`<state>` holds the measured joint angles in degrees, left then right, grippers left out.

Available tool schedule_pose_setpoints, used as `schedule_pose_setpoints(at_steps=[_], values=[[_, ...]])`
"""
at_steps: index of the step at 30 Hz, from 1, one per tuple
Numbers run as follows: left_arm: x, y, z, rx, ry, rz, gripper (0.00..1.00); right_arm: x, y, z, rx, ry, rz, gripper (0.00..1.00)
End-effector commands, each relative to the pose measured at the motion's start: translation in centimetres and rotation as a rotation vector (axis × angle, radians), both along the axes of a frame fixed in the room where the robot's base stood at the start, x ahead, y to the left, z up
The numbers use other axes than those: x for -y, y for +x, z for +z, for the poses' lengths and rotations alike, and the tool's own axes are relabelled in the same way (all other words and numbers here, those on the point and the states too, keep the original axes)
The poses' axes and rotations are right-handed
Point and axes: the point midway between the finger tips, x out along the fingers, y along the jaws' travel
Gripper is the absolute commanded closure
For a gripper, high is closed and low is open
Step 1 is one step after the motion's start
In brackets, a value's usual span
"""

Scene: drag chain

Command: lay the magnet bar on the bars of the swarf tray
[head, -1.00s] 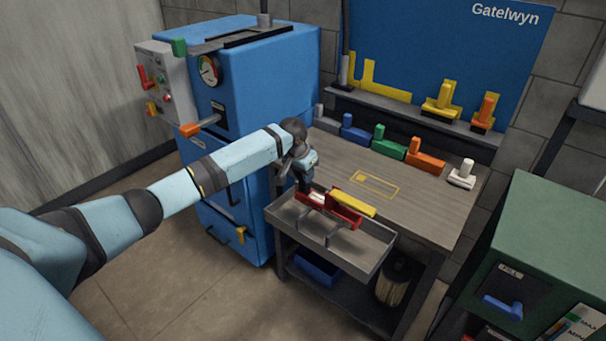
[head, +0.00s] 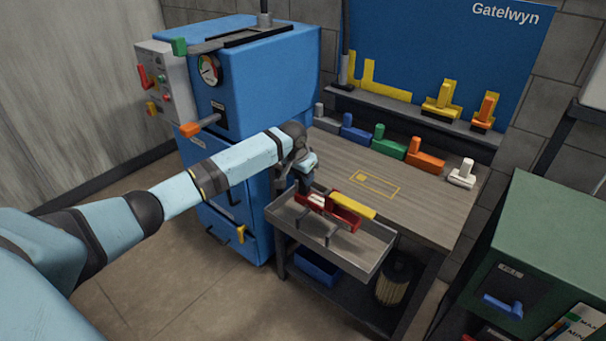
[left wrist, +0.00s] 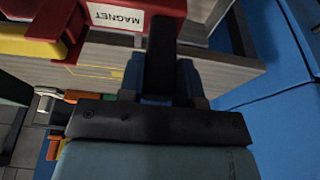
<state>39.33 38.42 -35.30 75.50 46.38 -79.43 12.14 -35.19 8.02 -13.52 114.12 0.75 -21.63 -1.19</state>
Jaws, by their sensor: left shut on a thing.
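The magnet bar (head: 346,212) is red with a yellow end. Its white MAGNET label shows on the red body (left wrist: 142,15) in the left wrist view. My left gripper (head: 308,192) is shut on the bar's left part in the head view and hides some of it. The bar is level over the grey swarf tray (head: 372,264), which is fixed at the bench's front. The tray's thin bars (head: 329,238) show partly below the magnet bar. I cannot tell whether the magnet bar touches them. My right gripper is not in view.
A wooden bench (head: 420,198) has a yellow outline marked on it. Coloured blocks, including an orange one (head: 426,161), line its back edge. A blue machine (head: 255,85) stands close on the left and a green cabinet (head: 555,230) on the right. The bench's middle is clear.

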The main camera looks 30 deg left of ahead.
Motion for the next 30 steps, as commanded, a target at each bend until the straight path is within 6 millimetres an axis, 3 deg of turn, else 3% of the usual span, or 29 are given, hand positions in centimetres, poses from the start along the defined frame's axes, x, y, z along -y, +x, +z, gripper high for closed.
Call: schedule_pose_setpoints(at_steps=[1, 2, 5, 17, 30], values=[[0.0, 0.0, -0.1, 0.001, -0.001, 0.0, 1.0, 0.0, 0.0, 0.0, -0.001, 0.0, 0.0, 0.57], [0.0, 0.0, 0.0, 0.001, 0.0, 0.0, 0.61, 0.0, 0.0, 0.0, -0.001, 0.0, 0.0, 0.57], [0.0, 0.0, 0.0, 0.001, 0.0, 0.0, 0.39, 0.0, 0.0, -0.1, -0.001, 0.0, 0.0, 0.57], [0.0, -0.2, 0.8, 0.002, 0.0, 0.0, 0.39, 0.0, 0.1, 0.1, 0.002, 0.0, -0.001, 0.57], [-0.2, -2.6, 9.7, 0.004, 0.001, -0.001, 0.39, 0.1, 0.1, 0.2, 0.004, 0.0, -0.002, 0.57]])
